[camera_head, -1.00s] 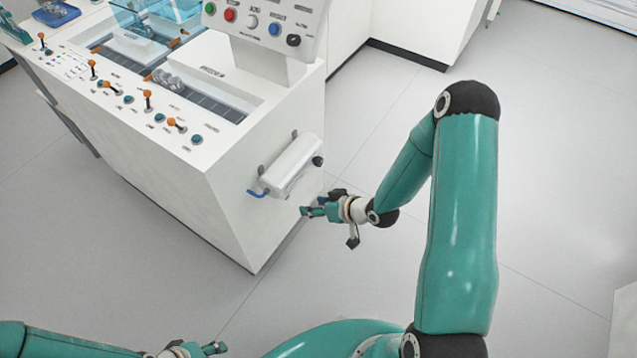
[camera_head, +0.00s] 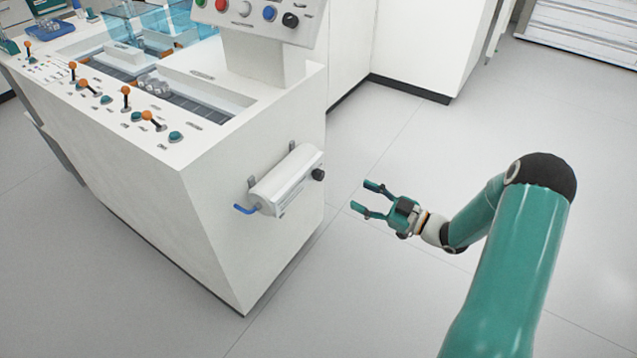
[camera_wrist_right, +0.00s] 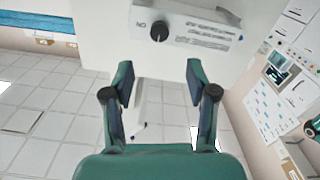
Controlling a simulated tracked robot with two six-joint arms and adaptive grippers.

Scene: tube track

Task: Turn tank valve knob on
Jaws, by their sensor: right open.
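A white tank (camera_head: 285,180) is mounted on the side of the white machine cabinet. Its black valve knob (camera_head: 318,174) sits on the end that faces right. A blue piece (camera_head: 244,209) sticks out at the tank's other end. My right gripper (camera_head: 369,197) is open and empty, to the right of the knob and apart from it. In the right wrist view, the knob (camera_wrist_right: 159,31) shows beyond the open fingers (camera_wrist_right: 160,85), above the gap between them, with an "ON" mark to its left. My left gripper is not in view.
The white cabinet (camera_head: 230,250) carries a top panel with several orange-tipped levers (camera_head: 126,92) and green buttons. A control box (camera_head: 262,12) stands above it. The grey floor (camera_head: 370,300) is clear around my right gripper. Another white cabinet (camera_head: 420,40) stands behind.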

